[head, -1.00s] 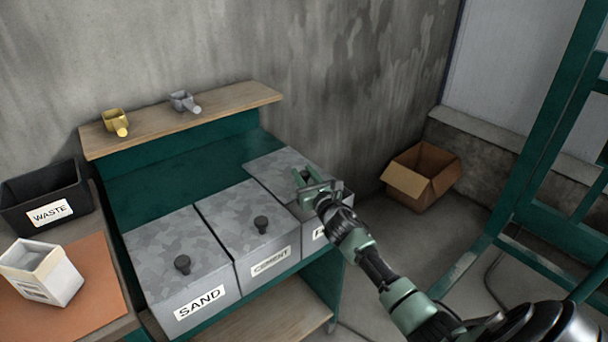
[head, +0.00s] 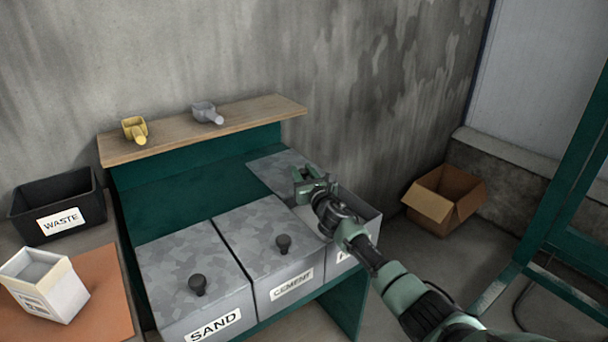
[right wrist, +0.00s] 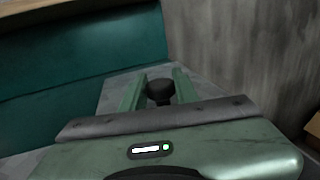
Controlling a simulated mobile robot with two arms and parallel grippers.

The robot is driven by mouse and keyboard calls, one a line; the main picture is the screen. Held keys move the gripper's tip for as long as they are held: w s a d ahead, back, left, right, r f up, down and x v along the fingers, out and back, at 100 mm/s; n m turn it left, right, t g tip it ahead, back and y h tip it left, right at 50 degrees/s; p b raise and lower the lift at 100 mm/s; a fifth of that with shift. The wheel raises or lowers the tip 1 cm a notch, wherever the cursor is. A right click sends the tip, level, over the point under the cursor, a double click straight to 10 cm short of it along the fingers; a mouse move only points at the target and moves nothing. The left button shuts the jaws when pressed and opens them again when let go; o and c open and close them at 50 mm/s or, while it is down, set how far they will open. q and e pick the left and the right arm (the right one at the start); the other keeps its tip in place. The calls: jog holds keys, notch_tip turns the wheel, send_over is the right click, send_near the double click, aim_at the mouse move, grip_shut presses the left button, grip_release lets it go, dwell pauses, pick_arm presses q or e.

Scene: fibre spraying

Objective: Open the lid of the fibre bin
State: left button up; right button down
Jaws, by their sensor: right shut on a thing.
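The fibre bin (head: 344,256) is the right one in the row of grey metal bins, its label mostly hidden by my arm. Its flat grey lid (head: 272,170) is slid back toward the wall and lies partly over the teal bench top. The front part of the bin shows open beside my wrist. My right gripper (head: 307,182) is shut on the lid's dark knob, which shows between the two fingers in the right wrist view (right wrist: 160,91). My left gripper is not in view.
The cement bin (head: 268,236) and sand bin (head: 195,280) are closed. A wooden shelf (head: 230,121) holds a yellow scoop (head: 134,129) and a grey scoop (head: 206,112). A black waste bin (head: 58,205) and white container (head: 44,284) stand left. A cardboard box (head: 443,199) sits right.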

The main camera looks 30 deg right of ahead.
jog(key=c, duration=1.1)
grip_release()
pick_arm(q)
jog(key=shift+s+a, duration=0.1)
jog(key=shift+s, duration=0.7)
pick_arm(e)
jog(key=shift+o, duration=0.2)
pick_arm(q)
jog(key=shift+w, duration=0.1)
pick_arm(e)
jog(key=shift+s, duration=0.35)
jog(key=s, duration=0.3)
jog(key=s+a+p, duration=0.1)
jog(key=s, duration=0.3)
jog(key=shift+a, duration=0.2)
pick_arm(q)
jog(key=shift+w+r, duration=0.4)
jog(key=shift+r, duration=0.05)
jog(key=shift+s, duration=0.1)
